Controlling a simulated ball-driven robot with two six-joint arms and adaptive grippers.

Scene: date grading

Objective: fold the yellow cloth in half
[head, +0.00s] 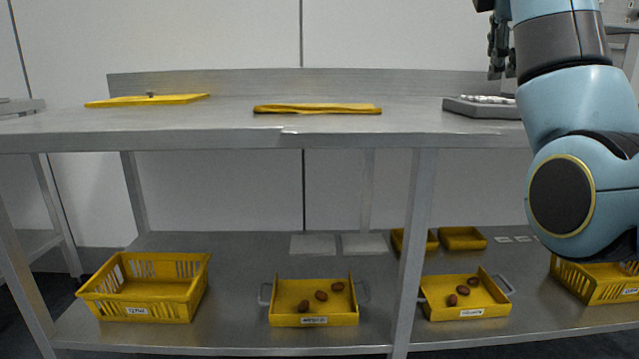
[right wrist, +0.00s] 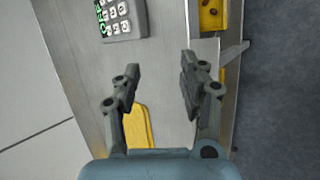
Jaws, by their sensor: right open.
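The yellow cloth (head: 317,109) lies flat on the metal table top, near the middle in the head view. It is seen almost edge-on, so I cannot tell whether it is folded. A yellow piece that looks like the cloth (right wrist: 138,128) shows in the right wrist view, beyond the base of the left finger and partly hidden by it. My right gripper (head: 500,48) is high at the right, above the table and apart from the cloth. In the right wrist view the gripper (right wrist: 160,75) is open with nothing between its fingertips. My left gripper is in neither view.
Yellow crates (head: 145,299) and date trays (head: 314,318) stand on the lower shelf. The table beside the cloth is clear.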

